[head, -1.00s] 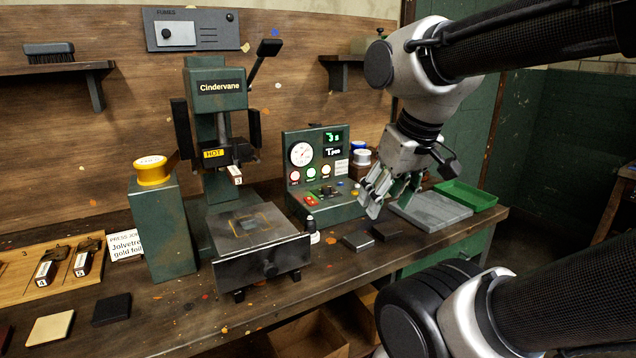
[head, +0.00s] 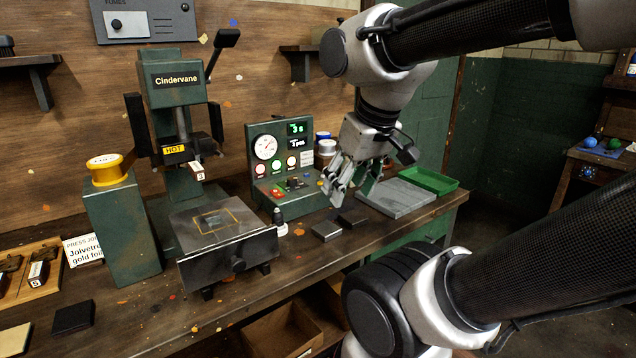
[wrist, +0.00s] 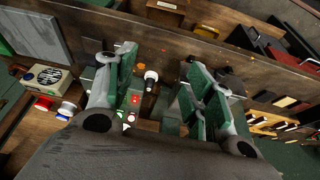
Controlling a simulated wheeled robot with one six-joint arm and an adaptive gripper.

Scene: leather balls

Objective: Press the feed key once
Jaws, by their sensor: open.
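The green control box (head: 262,182) stands at the back of the bench, with a round dial, lit displays and a sloped front panel carrying small keys. A red key (head: 277,194) shows at the panel's left; the key labels are too small to read, so I cannot tell which is the feed key. My gripper (head: 346,196) is open and empty, pointing down to the right of the box and apart from it. In the wrist view my gripper's green-padded fingers (wrist: 158,100) are spread, with red, green and white spots of the panel (wrist: 130,112) between them.
The Cindervane press (head: 175,78) stands left of the box, marked HOT. A small bottle (head: 280,226) and two dark blocks (head: 326,231) lie in front of the box. A grey slab (head: 396,199) and green tray (head: 429,180) lie to the right.

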